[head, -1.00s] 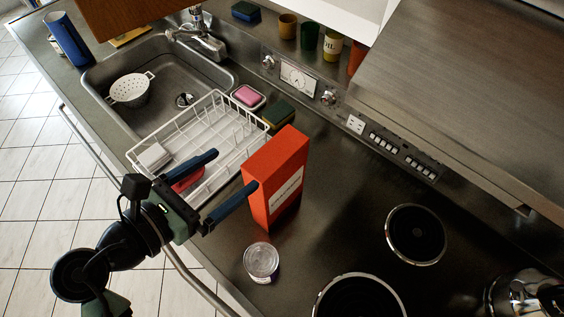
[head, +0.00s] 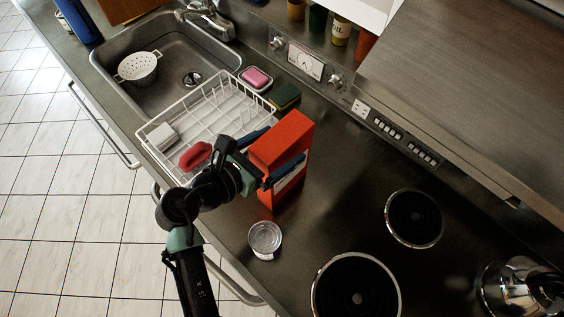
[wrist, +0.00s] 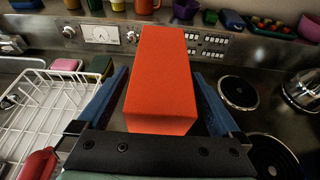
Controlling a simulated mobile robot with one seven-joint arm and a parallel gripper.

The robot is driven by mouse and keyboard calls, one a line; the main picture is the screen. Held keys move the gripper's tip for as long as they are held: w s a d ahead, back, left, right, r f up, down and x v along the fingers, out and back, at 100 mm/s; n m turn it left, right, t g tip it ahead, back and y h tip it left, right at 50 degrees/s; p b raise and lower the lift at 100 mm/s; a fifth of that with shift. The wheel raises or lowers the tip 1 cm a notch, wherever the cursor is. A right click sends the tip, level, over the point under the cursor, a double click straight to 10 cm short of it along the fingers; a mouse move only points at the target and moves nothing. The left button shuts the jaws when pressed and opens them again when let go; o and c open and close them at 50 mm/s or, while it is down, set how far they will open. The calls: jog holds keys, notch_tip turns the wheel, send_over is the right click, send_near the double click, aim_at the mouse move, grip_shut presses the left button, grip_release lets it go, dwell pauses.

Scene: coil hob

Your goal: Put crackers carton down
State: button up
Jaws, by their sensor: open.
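The crackers carton (head: 283,148) is a tall orange-red box with a white label. It stands upright on the dark counter, right of the dish rack. My gripper (head: 264,162) has its blue fingers on either side of the carton. In the wrist view the carton (wrist: 163,80) lies between the two open fingers of my gripper (wrist: 160,95), with a gap showing on each side near the palm.
A white wire dish rack (head: 208,82) with a red item (head: 195,155) stands left of the carton. A can (head: 265,238) stands in front of it. Coil burners (head: 414,218) and a kettle (head: 515,288) are to the right. The sink (head: 150,95) is at the upper left.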

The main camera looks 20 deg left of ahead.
jog(key=shift+x, duration=0.8)
grip_shut()
jog(key=shift+r, duration=0.1)
